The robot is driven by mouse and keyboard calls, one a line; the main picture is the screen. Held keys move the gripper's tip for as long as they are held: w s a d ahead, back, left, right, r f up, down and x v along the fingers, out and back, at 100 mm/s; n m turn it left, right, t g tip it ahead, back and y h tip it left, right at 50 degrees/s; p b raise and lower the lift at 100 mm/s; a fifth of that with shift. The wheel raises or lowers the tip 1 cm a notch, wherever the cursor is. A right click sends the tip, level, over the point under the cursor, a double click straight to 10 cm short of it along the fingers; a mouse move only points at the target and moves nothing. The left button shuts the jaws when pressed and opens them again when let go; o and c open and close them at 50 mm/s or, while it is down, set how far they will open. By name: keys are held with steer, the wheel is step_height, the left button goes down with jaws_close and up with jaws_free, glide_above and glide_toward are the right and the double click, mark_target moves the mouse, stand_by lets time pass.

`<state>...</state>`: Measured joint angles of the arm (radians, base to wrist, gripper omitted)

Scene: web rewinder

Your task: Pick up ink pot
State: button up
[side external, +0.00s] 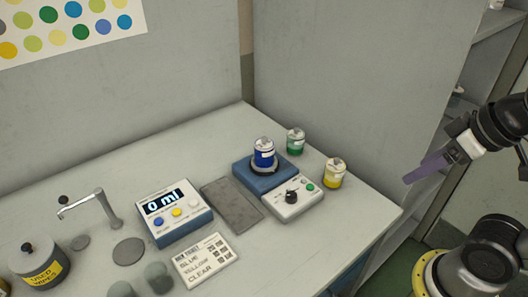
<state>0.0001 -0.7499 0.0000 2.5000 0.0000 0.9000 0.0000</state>
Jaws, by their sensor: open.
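A blue ink pot (264,156) with a white label and pale lid stands upright on a blue and white machine (292,203) with a black knob and a green button. A green pot (296,141) stands on the counter behind that machine. A yellow pot (334,173) stands to its right. My gripper (408,181) is at the right, off the counter's right edge and apart from all the pots. Its purple fingers point left. It is open and I see nothing held in it.
A dispenser reading "0 ml" (175,211), a tap (96,207), a grey plate (231,204), a label card (206,260), grey cups (158,277) and a lidded "used wipes" tin (40,268) occupy the counter (345,220). Walls close its back. Shelves (470,110) stand at right.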

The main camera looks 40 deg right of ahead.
steer(key=shift+o, duration=0.2)
steer(key=o, duration=0.4)
